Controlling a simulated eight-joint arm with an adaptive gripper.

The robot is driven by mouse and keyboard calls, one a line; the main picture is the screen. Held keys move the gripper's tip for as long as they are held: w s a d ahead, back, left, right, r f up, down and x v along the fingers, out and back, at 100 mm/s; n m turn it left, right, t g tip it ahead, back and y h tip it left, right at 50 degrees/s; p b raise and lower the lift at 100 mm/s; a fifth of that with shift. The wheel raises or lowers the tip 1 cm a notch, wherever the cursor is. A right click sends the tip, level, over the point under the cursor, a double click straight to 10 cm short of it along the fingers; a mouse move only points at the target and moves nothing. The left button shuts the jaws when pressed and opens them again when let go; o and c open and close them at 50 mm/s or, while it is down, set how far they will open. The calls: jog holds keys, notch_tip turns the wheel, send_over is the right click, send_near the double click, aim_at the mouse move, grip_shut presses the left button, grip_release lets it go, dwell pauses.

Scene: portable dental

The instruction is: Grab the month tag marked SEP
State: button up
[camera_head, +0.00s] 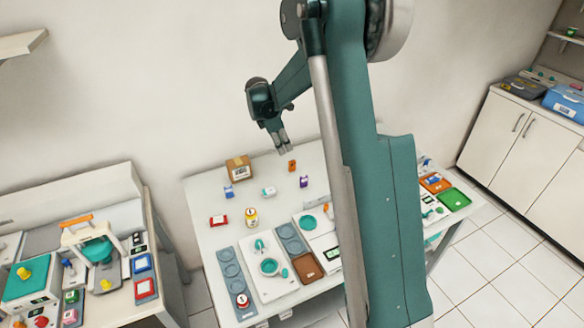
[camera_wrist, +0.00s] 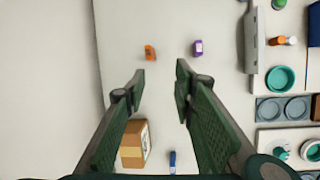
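Several small coloured pieces lie on the white table, and I cannot read SEP on any of them. An orange piece (camera_head: 292,165) lies near the back edge and also shows in the wrist view (camera_wrist: 150,52). A purple piece (camera_head: 304,181) lies beside it, also in the wrist view (camera_wrist: 198,47). A blue one (camera_head: 229,191), a white-and-teal one (camera_head: 269,191) and a red one (camera_head: 219,221) lie further left. My gripper (camera_head: 284,152) is above the back of the table, pointing down. In the wrist view its fingers (camera_wrist: 160,68) are apart with nothing between them.
A cardboard box (camera_head: 238,167) stands at the back left, close below one finger in the wrist view (camera_wrist: 133,145). The wall is close behind. My arm hides part of the table's right side.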

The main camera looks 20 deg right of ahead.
aim_at(292, 171)
jog(key=w+d+f+n, duration=0.2)
jog(key=w+d+f, duration=0.1)
jog(key=f, duration=0.6)
jog(key=shift+w+d+f+g+h, duration=0.2)
jog(key=shift+w+f+g+h, duration=0.15)
jog(key=shift+w, duration=0.45)
jog(key=shift+x, duration=1.15)
jog(key=shift+d+f, duration=0.1)
jog(key=shift+f, duration=0.05)
jog(key=shift+b+x, duration=0.5)
jog(key=shift+x, duration=1.95)
jog(key=shift+s, duration=0.15)
grip_shut()
